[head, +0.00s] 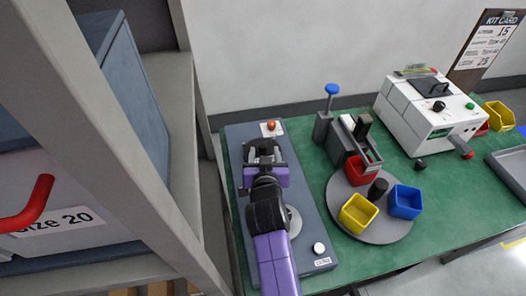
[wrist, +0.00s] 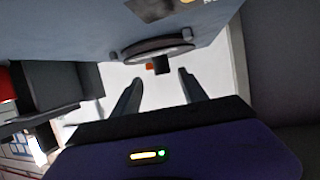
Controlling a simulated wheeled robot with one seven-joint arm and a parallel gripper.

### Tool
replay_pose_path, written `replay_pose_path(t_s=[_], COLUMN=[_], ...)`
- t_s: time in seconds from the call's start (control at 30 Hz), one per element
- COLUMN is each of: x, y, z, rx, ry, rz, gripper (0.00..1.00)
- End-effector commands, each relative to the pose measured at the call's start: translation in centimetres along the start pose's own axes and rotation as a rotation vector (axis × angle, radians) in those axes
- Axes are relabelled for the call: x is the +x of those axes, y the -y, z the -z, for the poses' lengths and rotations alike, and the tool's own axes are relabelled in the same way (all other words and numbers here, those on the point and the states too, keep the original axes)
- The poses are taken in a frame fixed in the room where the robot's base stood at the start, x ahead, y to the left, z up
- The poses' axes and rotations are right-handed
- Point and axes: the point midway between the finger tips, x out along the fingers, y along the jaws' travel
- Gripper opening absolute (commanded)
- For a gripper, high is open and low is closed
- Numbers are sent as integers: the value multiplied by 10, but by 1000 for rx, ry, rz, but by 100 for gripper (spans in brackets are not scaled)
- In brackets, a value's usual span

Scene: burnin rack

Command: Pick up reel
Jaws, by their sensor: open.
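A pale grey disc (head: 294,222) lies on the blue-grey station, mostly hidden under my purple and black arm; I cannot tell for certain whether it is the reel. The wrist view shows a round, flat disc (wrist: 158,50) with a dark rim and a black central stub on a blue-grey surface, just beyond the fingertips. My gripper (head: 264,147) is over the upper part of the station. In the wrist view its two dark fingers (wrist: 158,78) are apart, with nothing held between them.
An orange button (head: 271,125) and a white knob (head: 318,248) sit on the station (head: 310,215). To its right, a round turntable (head: 385,232) carries red, yellow and blue bins. A white machine (head: 425,110) stands farther right. A grey shelf (head: 180,140) rises at left.

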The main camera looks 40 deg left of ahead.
Motion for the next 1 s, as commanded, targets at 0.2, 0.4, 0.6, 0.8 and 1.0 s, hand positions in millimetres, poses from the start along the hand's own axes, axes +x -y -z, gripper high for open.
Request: replay_pose_path(t_s=[0.2, 0.4, 0.6, 0.8, 1.0], x=[18, 41, 50, 51, 51], y=[4, 4, 4, 4, 4], z=[0, -2, -2, -2, -2], rx=[-1, 0, 0, 0, 0], ry=[1, 0, -1, -1, -1], rz=[1, -1, 0, 0, 0], gripper=[50, 50, 50, 50, 21])
